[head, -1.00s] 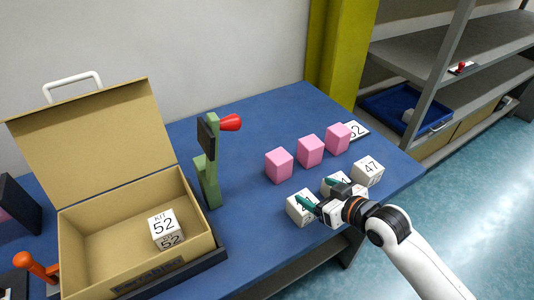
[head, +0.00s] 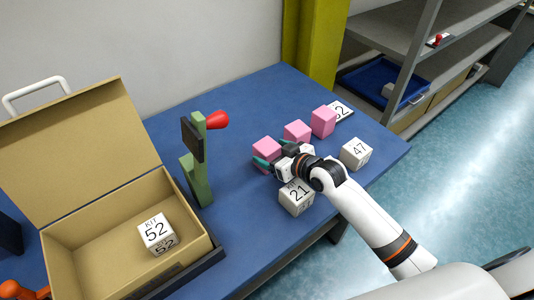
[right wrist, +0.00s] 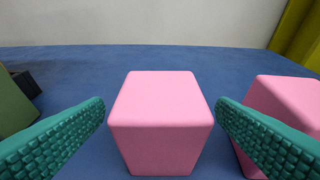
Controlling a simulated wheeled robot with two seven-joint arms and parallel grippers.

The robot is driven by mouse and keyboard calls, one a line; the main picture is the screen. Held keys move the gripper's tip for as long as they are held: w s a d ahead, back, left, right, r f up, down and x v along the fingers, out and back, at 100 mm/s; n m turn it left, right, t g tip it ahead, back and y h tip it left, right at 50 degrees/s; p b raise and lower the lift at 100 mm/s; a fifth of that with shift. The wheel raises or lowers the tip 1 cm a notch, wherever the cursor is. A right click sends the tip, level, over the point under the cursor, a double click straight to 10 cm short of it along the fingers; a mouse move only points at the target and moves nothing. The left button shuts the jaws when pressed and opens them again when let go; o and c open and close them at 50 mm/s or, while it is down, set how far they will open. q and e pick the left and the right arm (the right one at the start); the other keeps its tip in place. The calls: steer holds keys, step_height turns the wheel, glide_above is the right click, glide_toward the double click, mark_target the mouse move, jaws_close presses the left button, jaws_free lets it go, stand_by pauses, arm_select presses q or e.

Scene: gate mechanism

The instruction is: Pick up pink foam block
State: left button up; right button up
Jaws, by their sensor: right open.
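Three pink foam blocks stand in a row on the blue table. The left pink block (head: 266,149) is nearest my right gripper (head: 272,163). The middle pink block (head: 297,131) and the right pink block (head: 323,121) stand farther right. In the right wrist view, one pink block (right wrist: 161,122) is centred between the open teal fingers, with blue table showing on both sides. Another pink block (right wrist: 285,115) is partly behind the right finger. My right gripper is open and holds nothing. My left gripper is not in view.
A green post with a red knob (head: 197,165) and an open cardboard box (head: 75,246) holding a cube are to the left.

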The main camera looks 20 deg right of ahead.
steer(key=x, duration=0.3)
steer(key=shift+w+f, duration=0.1)
steer(key=shift+f, duration=0.1)
steer(key=shift+c, duration=0.3)
steer(key=c, duration=1)
